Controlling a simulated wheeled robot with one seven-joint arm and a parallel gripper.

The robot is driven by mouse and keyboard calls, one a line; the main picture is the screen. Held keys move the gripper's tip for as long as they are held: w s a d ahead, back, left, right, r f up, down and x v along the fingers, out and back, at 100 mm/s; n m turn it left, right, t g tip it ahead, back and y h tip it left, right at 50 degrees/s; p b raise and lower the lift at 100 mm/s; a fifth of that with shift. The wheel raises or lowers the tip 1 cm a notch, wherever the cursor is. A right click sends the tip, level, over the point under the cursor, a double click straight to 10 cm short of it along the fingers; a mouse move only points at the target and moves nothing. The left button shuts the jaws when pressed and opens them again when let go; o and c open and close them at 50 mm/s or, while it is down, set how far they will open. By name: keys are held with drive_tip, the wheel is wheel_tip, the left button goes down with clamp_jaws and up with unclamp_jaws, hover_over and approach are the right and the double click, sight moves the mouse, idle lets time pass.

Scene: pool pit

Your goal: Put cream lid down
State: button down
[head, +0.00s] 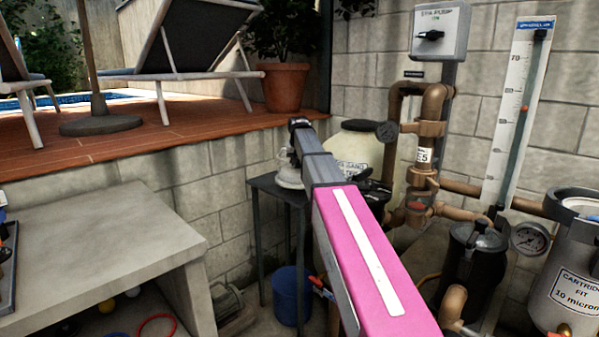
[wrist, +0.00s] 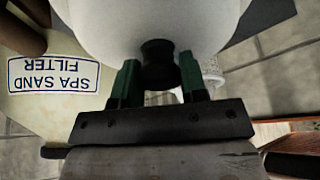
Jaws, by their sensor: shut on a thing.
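The cream lid (wrist: 150,25) fills the top of the wrist view, a smooth pale dome with a black knob. My gripper (wrist: 157,75) is shut on this knob with its green-tipped fingers on either side. In the head view a pale part of what looks like the lid (head: 288,172) shows left of my arm, over the small dark table (head: 262,184). My arm hides much of it, and I cannot tell whether it touches the table top.
The cream spa sand filter (head: 362,147) stands behind my arm; its label shows in the wrist view (wrist: 53,76). Brown pipes (head: 425,150) rise to its right. A blue bucket (head: 291,295) sits below the table. A concrete bench (head: 100,250) is at left.

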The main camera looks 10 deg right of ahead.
sight(300, 168)
drive_tip(key=shift+w+d+f, duration=0.25)
drive_tip(key=shift+f, duration=1.95)
drive_tip(key=shift+f, duration=0.1)
drive_tip(key=c, duration=0.7)
unclamp_jaws()
drive_tip(key=shift+o, duration=0.2)
drive_tip(key=v, duration=1.2)
